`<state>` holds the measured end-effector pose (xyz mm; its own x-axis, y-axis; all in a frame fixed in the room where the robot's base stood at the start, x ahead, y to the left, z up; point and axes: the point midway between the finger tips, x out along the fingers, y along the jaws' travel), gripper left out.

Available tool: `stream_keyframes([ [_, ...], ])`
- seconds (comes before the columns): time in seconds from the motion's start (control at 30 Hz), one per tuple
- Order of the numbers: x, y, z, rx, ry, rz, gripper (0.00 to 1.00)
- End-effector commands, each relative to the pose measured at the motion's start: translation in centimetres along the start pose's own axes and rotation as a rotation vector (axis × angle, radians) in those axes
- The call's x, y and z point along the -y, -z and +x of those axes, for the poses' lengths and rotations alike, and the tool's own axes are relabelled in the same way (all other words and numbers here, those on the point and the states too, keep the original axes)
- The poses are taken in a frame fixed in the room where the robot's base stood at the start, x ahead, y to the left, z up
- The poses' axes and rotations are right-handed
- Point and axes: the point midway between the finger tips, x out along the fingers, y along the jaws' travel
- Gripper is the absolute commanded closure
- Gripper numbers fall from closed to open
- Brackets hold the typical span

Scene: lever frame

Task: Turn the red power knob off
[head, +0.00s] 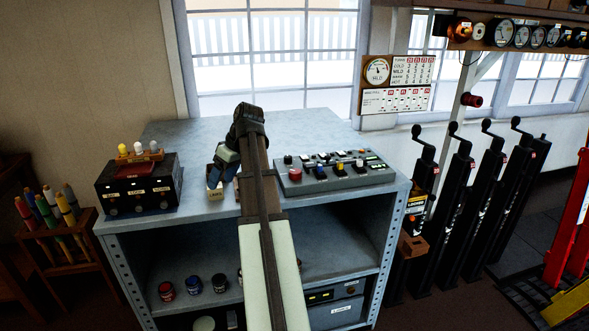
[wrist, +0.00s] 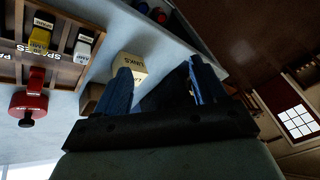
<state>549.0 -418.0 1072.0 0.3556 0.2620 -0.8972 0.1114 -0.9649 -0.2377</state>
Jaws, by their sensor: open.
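A grey control panel (head: 290,186) lies on the bench top, right of my arm, with several coloured knobs and switches. Another red knob (head: 472,100) sticks out from a post behind the levers. Which one is the power knob, and its setting, I cannot read. My gripper (head: 219,170) is over the bench left of the panel, apart from it. In the wrist view my gripper (wrist: 160,72) shows two bluish fingers spread apart with nothing held. A red round part (wrist: 30,105) shows at left there.
A small cream box (head: 214,188) stands below my gripper; a lettered cream box (wrist: 130,67) shows beyond the fingers. Tall black levers (head: 455,190) stand right of the bench. The bench top behind is clear.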

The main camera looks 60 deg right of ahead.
Motion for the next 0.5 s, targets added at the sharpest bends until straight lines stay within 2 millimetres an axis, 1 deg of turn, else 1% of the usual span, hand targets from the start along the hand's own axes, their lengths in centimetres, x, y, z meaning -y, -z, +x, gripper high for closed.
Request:
stream_keyframes([
  [0.03, -2.3, 0.1, -1.7, 0.026, -0.036, 0.011, 0.29],
  [0.17, -7.4, -1.4, -5.9, 0.118, -0.134, 0.044, 0.29],
  [0.2, -9.0, -2.0, -7.5, 0.151, -0.165, 0.057, 0.29],
  [0.27, -11.3, -3.0, -9.9, 0.2, -0.208, 0.079, 0.29],
  [0.3, -12.7, -3.7, -11.5, 0.233, -0.236, 0.095, 0.29],
  [0.4, -15.2, -5.4, -15.0, 0.302, -0.289, 0.129, 0.29],
  [0.5, -16.5, -6.5, -17.0, 0.346, -0.317, 0.152, 0.29],
])
